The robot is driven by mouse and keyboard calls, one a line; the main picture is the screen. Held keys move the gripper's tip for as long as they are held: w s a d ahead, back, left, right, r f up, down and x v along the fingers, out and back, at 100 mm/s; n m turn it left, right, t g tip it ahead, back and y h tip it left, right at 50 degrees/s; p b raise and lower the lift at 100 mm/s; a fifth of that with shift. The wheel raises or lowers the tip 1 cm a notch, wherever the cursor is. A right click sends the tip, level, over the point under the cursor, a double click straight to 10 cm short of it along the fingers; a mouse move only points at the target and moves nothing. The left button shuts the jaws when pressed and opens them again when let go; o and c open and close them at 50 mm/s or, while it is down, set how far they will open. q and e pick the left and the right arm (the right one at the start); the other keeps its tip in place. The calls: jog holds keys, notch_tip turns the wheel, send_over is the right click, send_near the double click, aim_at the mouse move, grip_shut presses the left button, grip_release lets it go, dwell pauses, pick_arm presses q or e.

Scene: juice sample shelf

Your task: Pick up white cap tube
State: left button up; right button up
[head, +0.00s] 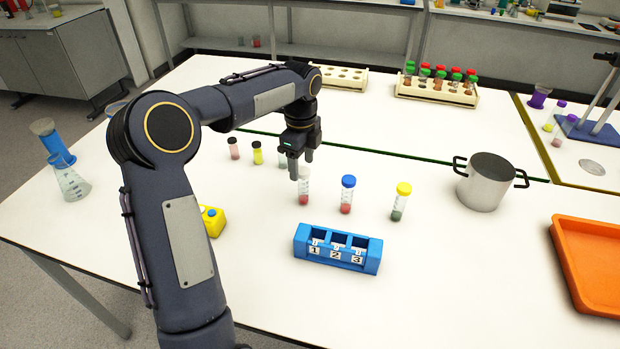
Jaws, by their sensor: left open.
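The white cap tube (304,190) stands upright on the white table, with red content at its bottom. My left gripper (301,166) points down at the tube's top, open, its fingers overlapping the white cap area in the picture. I cannot tell whether the fingers are around the cap or just behind or above it. A blue cap tube (347,196) and a yellow cap tube (400,203) stand upright to the right. My right gripper is not in view.
A blue rack (337,258) with slots 1, 2 and 3 sits in front of the tubes. A steel pot (484,185) and an orange tray (592,262) are at the right. Small vials (257,154) stand left of the gripper. A yellow item (212,221) is partly hidden by my arm.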

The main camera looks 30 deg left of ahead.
aim_at(303, 187)
pick_arm(q)
notch_tip(303, 187, down, 6)
jog(key=shift+w+d+f+p, duration=0.1)
jog(key=shift+d+p, duration=0.05)
jog(key=shift+p, duration=0.3)
jog(key=c, duration=1.1)
